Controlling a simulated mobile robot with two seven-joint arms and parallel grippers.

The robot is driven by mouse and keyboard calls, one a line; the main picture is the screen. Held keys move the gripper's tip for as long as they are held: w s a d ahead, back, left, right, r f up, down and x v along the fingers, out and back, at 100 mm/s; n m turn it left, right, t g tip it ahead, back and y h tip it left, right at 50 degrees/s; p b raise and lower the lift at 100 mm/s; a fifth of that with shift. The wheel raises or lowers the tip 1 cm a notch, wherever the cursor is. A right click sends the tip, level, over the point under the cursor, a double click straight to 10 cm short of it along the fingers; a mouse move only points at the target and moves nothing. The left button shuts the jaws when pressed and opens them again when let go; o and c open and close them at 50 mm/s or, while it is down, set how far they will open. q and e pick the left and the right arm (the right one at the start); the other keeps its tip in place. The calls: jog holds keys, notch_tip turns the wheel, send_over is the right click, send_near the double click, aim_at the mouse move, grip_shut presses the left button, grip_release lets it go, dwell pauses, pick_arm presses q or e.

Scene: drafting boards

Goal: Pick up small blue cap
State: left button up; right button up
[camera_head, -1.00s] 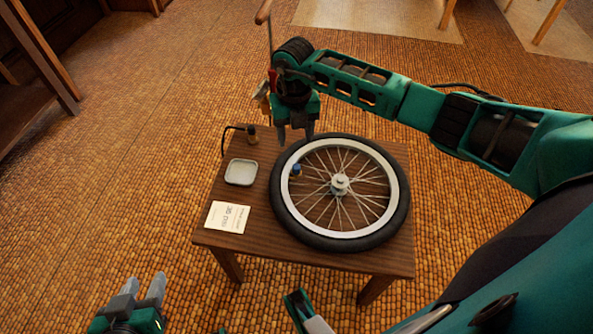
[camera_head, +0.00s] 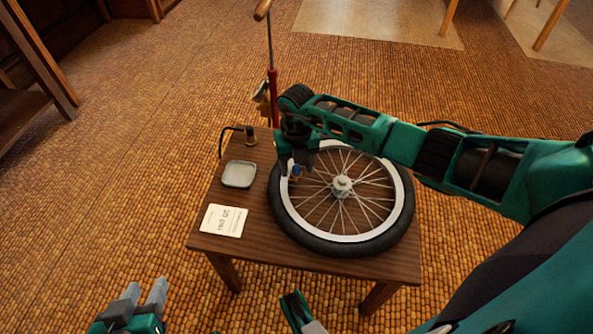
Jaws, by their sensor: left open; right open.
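The small blue cap (camera_head: 297,171) is at the left inner side of the bicycle wheel (camera_head: 398,212), near the rim among the spokes. The wheel lies flat on the small wooden table (camera_head: 225,259). My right gripper (camera_head: 292,172) reaches down from above, its open fingers at the cap and partly covering it. I cannot tell whether they touch it. My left gripper (camera_head: 146,294) is open and empty, low at the left, away from the table.
A shallow grey dish (camera_head: 239,174) and a white printed card (camera_head: 223,220) lie on the table's left part. A dark hose with a brass end (camera_head: 251,137) is at the back left corner. A red floor pump (camera_head: 273,95) stands behind the table.

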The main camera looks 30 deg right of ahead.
grip_shut()
dwell(0.4)
jog(key=shift+r, duration=0.15)
